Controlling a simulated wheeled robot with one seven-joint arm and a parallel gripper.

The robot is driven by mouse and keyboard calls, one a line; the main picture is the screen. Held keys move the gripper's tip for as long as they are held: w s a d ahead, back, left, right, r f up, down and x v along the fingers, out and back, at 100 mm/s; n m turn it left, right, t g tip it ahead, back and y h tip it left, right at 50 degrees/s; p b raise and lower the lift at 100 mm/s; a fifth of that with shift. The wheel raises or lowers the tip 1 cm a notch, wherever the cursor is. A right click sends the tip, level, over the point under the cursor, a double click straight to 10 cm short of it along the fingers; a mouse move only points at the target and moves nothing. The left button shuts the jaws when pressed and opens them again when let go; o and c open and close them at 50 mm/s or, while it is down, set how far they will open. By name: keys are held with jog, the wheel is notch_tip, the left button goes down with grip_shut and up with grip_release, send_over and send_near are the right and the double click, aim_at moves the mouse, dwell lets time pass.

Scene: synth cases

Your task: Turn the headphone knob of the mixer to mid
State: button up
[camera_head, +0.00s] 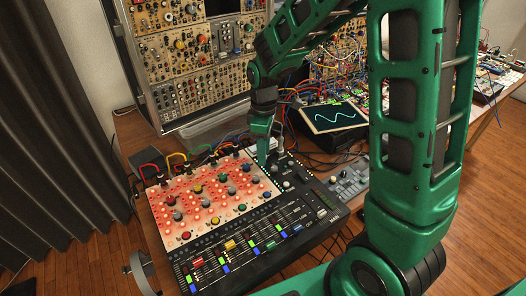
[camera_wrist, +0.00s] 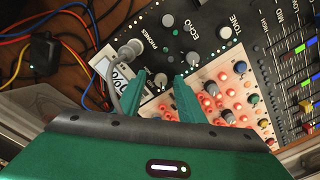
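The mixer (camera_head: 318,228) is a black desk with a lit red and cream knob panel and coloured faders. It also shows in the wrist view (camera_wrist: 205,12). My gripper (camera_head: 262,158) points down at the mixer's back right corner. In the wrist view my gripper (camera_wrist: 159,76) has its two green fingers apart. A small grey knob (camera_wrist: 160,80), near the PHONES lettering, appears between the fingertips with gaps on both sides. I cannot tell whether the fingertips reach down to its level. Its pointer setting is too small to read. In the head view my gripper hides this knob.
A grey plug with a cable (camera_wrist: 130,49) stands beside the PHONES lettering. Other grey knobs (camera_wrist: 193,59) sit close to the fingers. A tablet with a wave trace (camera_head: 333,117) lies behind right. A modular synth case (camera_head: 195,60) stands at the back.

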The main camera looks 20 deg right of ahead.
jog(key=shift+f, duration=0.1)
grip_shut()
jog(key=shift+m, duration=0.4)
jog(key=m, duration=0.4)
jog(key=shift+w+m, duration=0.1)
jog(key=shift+m, duration=0.3)
jog(key=m, duration=0.6)
dwell(0.4)
